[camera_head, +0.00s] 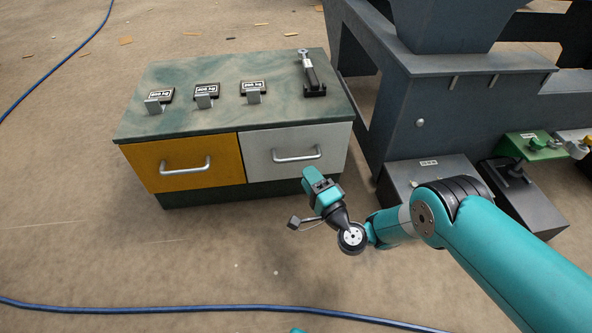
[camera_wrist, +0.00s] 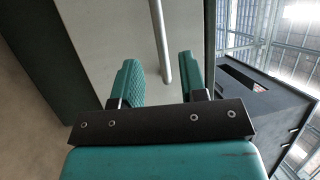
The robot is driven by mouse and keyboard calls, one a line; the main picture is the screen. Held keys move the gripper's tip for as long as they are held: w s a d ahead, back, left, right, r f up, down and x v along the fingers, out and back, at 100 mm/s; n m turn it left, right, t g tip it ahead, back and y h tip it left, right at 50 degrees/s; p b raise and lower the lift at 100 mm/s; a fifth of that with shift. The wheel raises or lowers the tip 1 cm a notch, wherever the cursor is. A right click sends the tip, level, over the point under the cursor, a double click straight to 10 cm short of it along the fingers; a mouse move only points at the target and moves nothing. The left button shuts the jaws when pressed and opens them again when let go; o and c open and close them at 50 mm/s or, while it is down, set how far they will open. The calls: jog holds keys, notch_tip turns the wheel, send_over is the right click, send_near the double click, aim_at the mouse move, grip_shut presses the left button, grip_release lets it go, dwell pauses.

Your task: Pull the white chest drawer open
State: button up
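The white chest drawer (camera_head: 330,146) is the right one of two drawers in a low chest, and its front looks flush and closed. Its curved metal handle (camera_head: 297,156) is clear of my gripper (camera_head: 309,180) in the head view. My gripper is in front of the drawer, just below the handle. In the wrist view, the white drawer front (camera_wrist: 108,35) fills the middle. The handle (camera_wrist: 158,28) runs between the two teal fingers of my gripper (camera_wrist: 159,66), which are apart with a gap on each side. Contact with the handle does not show.
The orange drawer (camera_head: 172,166) is closed at the left. On the green chest top (camera_head: 215,120) stand several small labelled holders and a dark tool (camera_head: 313,75). A dark machine (camera_head: 425,110) stands close at the right. Floor in front is free, with a blue cable (camera_head: 180,308).

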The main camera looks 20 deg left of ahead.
aim_at(296, 159)
jog(key=shift+b+x, duration=2.3)
jog(key=shift+x, duration=1.15)
jog(key=shift+c, duration=0.4)
grip_shut()
